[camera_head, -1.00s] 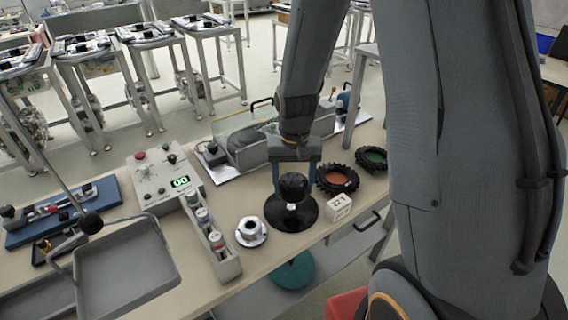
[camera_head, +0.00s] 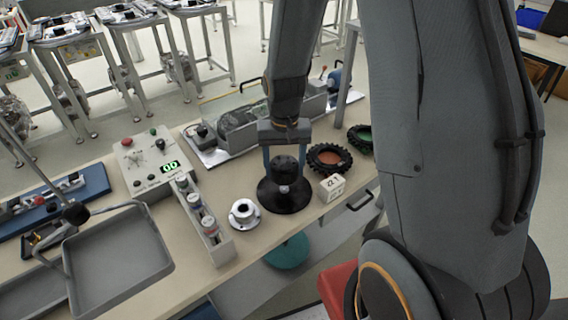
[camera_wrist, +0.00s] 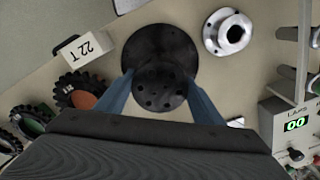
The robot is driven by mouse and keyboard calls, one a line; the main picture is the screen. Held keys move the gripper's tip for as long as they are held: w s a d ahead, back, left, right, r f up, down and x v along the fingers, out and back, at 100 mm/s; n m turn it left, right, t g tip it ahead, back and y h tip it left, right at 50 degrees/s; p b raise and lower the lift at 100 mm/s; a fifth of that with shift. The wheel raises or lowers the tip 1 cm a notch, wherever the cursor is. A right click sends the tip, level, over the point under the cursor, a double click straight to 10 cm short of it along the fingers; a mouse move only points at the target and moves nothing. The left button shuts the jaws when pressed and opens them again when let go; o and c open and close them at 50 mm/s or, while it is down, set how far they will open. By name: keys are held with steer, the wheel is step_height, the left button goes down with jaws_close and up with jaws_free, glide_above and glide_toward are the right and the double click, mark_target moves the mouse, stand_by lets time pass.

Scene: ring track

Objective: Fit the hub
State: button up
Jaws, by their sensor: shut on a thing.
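My gripper (camera_head: 285,175) points down over the bench, its two blue fingers on either side of a black round part (camera_head: 286,163). The gripper is shut on this part. In the wrist view the part (camera_wrist: 159,92) shows a ring of small holes. It is above a wide black disc (camera_head: 284,200), with a small shiny spot between them; whether they touch is hard to tell. The disc also shows in the wrist view (camera_wrist: 160,42). A silver flanged hub (camera_head: 244,213) stands free on the bench to the left of the disc, and shows in the wrist view (camera_wrist: 228,32).
A white block marked "22 T" (camera_head: 332,188) and two toothed rings, one orange inside (camera_head: 329,158), one green inside (camera_head: 361,139), stand right of the disc. A bottle rack (camera_head: 203,220), a control box reading 00 (camera_head: 150,165) and a grey tray (camera_head: 115,258) are at left.

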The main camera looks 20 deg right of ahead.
mark_target(284, 188)
steer(key=shift+f+b, duration=1)
steer(key=shift+f, duration=1)
steer(key=shift+p, duration=0.6)
stand_by(0.3)
steer(key=shift+f+b, duration=0.6)
steer(key=shift+f, duration=0.5)
steer(key=o, duration=1.6)
steer(key=shift+o, duration=0.2)
steer(key=shift+r+b, duration=0.8)
steer(key=shift+r, duration=3.1)
steer(key=s+r+n+t, duration=0.1)
steer(key=s+r+n, duration=0.2)
steer(key=s, duration=0.6)
step_height(284, 188, up, 2)
